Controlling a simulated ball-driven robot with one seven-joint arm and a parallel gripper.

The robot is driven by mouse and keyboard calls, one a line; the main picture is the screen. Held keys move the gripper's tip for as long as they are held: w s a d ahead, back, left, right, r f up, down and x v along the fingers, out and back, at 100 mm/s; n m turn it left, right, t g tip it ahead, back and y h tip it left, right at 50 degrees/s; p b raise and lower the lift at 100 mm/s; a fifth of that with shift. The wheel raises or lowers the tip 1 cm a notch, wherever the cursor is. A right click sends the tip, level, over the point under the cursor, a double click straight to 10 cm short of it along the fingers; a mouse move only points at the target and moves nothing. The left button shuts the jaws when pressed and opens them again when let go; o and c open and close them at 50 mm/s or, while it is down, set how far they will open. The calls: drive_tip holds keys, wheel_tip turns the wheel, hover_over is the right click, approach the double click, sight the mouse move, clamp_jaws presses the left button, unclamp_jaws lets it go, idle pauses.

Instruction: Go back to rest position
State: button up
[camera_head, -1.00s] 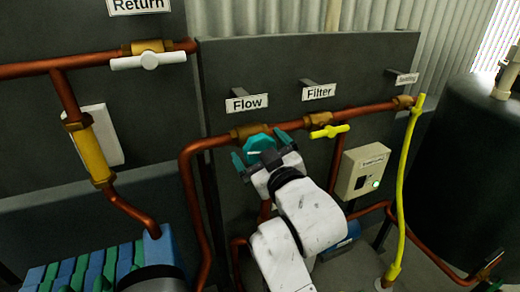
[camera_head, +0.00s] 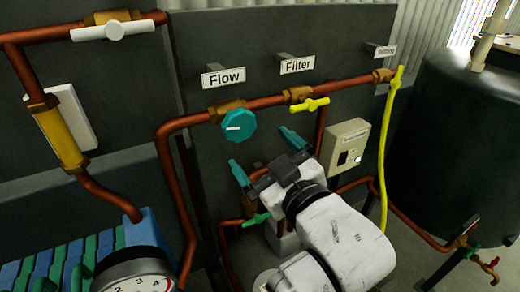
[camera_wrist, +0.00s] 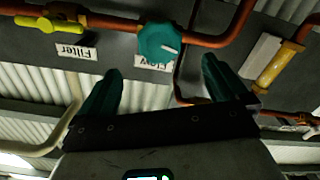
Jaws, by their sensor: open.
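My gripper (camera_head: 266,156) is open and empty, with its two teal fingers apart, below the pipe and to the lower right of the teal Flow knob (camera_head: 232,124). The knob sits on a brass fitting under the Flow label (camera_head: 224,77), apart from the fingers. In the wrist view the two fingers (camera_wrist: 157,85) stand wide apart, and the knob (camera_wrist: 161,43) shows beyond them, with nothing between the fingers. My white arm comes up from the lower right.
A yellow valve handle (camera_head: 310,104) sits right of the knob under the Filter label (camera_head: 297,66). A beige switch box (camera_head: 345,146) is right of my gripper. A yellow upright hose (camera_head: 385,160) and dark tank (camera_head: 455,150) stand right. A gauge (camera_head: 135,275) is lower left.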

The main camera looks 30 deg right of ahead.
idle(0.4)
drive_tip(key=s+d+f+m+g, duration=0.1)
drive_tip(key=s+d+f+g, duration=0.15)
drive_tip(key=f, duration=0.55)
drive_tip(key=s+d+f+m+g, duration=0.1)
drive_tip(key=s+f+g, duration=0.3)
drive_tip(key=f, duration=0.4)
drive_tip(key=s+d+f+m+g, duration=0.1)
drive_tip(key=s+d+f+g, duration=0.15)
drive_tip(key=f, duration=0.55)
drive_tip(key=s+d+f+m+g, duration=0.1)
drive_tip(key=s+f+g, duration=0.3)
drive_tip(key=s, duration=0.5)
drive_tip(key=s+d+f+g, duration=0.1)
drive_tip(key=s+f+g, duration=0.3)
drive_tip(key=s+f, duration=0.4)
drive_tip(key=shift+s+f+m, duration=0.35)
drive_tip(key=shift+f+m, duration=0.05)
drive_tip(key=shift+f, duration=0.05)
idle(0.5)
